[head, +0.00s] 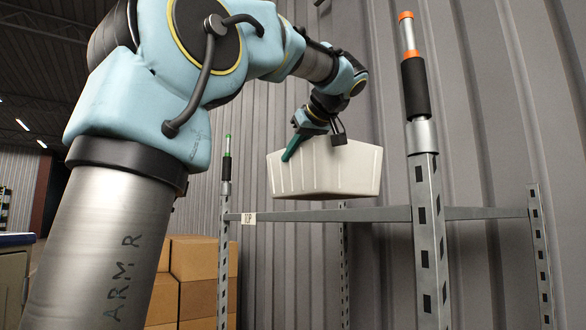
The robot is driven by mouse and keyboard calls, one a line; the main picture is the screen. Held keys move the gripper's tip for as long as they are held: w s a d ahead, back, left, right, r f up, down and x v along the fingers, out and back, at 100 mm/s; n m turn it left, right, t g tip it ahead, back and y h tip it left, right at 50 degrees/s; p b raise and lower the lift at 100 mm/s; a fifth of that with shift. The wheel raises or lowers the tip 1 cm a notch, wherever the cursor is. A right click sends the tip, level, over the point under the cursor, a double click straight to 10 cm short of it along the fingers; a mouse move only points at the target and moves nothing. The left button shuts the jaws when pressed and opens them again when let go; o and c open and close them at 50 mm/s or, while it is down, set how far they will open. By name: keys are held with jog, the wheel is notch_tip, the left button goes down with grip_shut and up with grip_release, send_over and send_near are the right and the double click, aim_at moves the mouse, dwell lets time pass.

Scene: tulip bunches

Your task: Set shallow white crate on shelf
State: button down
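The shallow white crate (325,172) hangs at my gripper (292,150) in the middle of the head view. It looks about level, with its bottom near the height of the shelf's top edge. A green finger lies against the crate's upper left rim, and a dark finger part sits at the rim further right. The inner grip is hidden, but the crate is off any visible support and held. The metal shelf (380,214) is below and behind the crate, seen from under its edge. Its top surface does not show, and I cannot tell whether the crate touches it.
A near shelf post (427,240) with a black and orange cap rises right of the crate. A left post (224,255) has a green tip. Stacked cardboard boxes (200,275) stand low behind the left post. A corrugated wall (500,110) closes the back.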

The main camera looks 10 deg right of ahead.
aim_at(306, 144)
jog(key=shift+f, duration=1.7)
jog(key=c, duration=1)
grip_release()
jog(key=shift+c, duration=0.2)
jog(key=shift+s, duration=0.1)
jog(key=b+v, duration=0.1)
jog(key=v, duration=0.6)
jog(key=shift+s+r, duration=0.2)
jog(key=shift+r, duration=0.05)
